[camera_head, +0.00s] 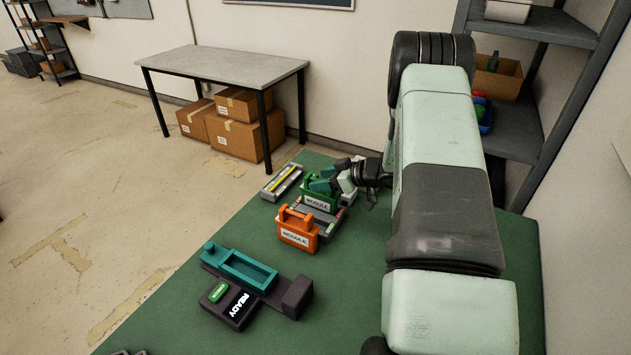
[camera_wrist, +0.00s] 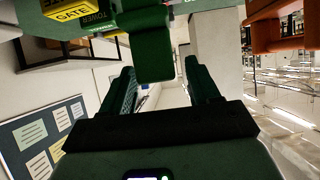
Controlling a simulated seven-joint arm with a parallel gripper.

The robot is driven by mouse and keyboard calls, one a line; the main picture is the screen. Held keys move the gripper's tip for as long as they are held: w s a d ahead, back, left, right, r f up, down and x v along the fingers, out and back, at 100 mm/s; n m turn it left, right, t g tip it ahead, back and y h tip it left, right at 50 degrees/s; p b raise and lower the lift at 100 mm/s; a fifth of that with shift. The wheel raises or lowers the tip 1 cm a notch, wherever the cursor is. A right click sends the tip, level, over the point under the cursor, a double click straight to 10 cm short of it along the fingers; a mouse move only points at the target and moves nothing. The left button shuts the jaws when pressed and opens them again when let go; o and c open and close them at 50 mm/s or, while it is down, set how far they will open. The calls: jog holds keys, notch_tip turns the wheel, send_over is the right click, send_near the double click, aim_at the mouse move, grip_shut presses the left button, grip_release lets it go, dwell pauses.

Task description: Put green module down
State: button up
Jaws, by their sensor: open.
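The green module (camera_head: 317,203), with a white MODULE label, stands upright in the grey rack (camera_head: 331,226) on the green table, behind the orange module. My gripper (camera_head: 322,182) is at the top of the green module, with its fingers partly hidden in the head view. In the wrist view, my gripper's fingers (camera_wrist: 160,72) are spread apart. The module's dark green handle (camera_wrist: 150,45) shows between and just beyond the fingertips, with visible gaps to both fingers.
The orange module (camera_head: 298,229) stands close in front. A teal tray (camera_head: 240,268) and a dark unit reading READY (camera_head: 234,304) lie nearer, at lower left. A grey case (camera_head: 282,182) lies behind left. The table (camera_head: 345,300) is bare right of the READY unit.

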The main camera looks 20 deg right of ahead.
jog(key=v, duration=0.8)
jog(key=shift+s+d, duration=0.2)
jog(key=shift+s, duration=0.05)
jog(key=shift+r, duration=0.1)
jog(key=w+r+m+t+h, duration=0.1)
jog(key=w+r+t+h, duration=0.3)
jog(key=r, duration=1)
jog(key=s+a+r+m+h, duration=0.2)
jog(key=r+h, duration=0.1)
jog(key=r, duration=0.5)
jog(key=s+a+r+m+h, duration=0.1)
jog(key=s+a+r+h, duration=0.15)
jog(key=r, duration=0.55)
jog(key=s+a+r+m+g+h, duration=0.1)
jog(key=s+a+r+m, duration=0.15)
jog(key=s, duration=0.55)
jog(key=s+a+r+m+g+h, duration=0.1)
jog(key=s+a+r, duration=0.15)
jog(key=s, duration=0.45)
jog(key=s+a+f+g+y, duration=0.1)
jog(key=s+a+f+g, duration=0.1)
jog(key=s, duration=0.6)
jog(key=s+a+f+m+g+y, duration=0.1)
jog(key=s+a+f+g, duration=0.1)
jog(key=s, duration=0.5)
jog(key=shift+s+a+f+g, duration=0.3)
jog(key=shift+s+a+f, duration=0.15)
jog(key=shift+a, duration=0.7)
